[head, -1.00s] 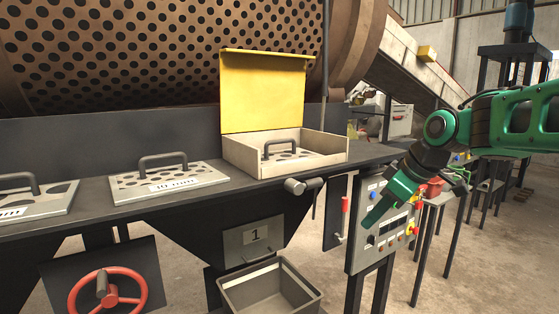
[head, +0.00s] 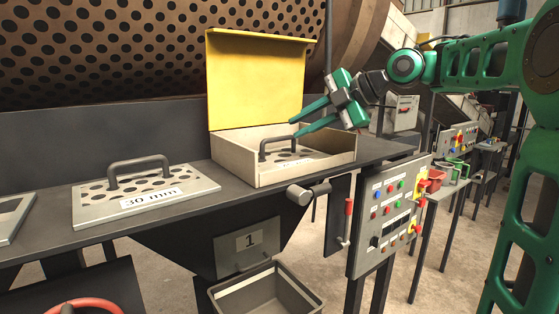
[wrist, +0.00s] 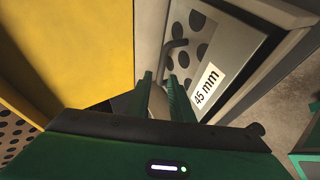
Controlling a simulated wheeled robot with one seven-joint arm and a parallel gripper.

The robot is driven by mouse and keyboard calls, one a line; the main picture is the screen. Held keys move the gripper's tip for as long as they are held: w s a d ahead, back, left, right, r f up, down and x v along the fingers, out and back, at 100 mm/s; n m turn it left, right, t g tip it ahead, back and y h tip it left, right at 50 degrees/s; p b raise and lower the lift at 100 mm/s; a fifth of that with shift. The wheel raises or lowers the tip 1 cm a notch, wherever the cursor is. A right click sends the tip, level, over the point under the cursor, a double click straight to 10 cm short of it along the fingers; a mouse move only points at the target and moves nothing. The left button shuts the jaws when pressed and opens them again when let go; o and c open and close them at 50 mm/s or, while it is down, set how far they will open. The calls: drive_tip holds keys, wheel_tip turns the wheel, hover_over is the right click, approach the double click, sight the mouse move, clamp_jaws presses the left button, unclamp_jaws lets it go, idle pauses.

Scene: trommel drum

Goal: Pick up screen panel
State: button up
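A pale screen panel (head: 284,158) with round holes and a dark bar handle lies in an open box (head: 262,176) with a raised yellow lid (head: 255,80). In the wrist view this panel (wrist: 190,58) carries a 45 mm label. A second screen panel (head: 150,193), labelled 30 mm, lies on the bench to the left. My green gripper (head: 295,128) is over the box, its fingers apart and pointing at the boxed panel's handle. In the wrist view the fingertips (wrist: 160,76) are near one end of the handle; I cannot tell whether they straddle it. Nothing is held.
The lid stands upright close behind the gripper. The perforated drum (head: 140,50) is behind the bench (head: 60,215). A button panel (head: 388,215) hangs at the bench's right front. A grey bin (head: 262,290) stands below.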

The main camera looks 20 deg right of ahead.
sight(281, 138)
drive_tip(key=x, duration=0.8)
drive_tip(key=shift+w+d+f, duration=0.1)
drive_tip(key=shift+f, duration=0.2)
clamp_jaws()
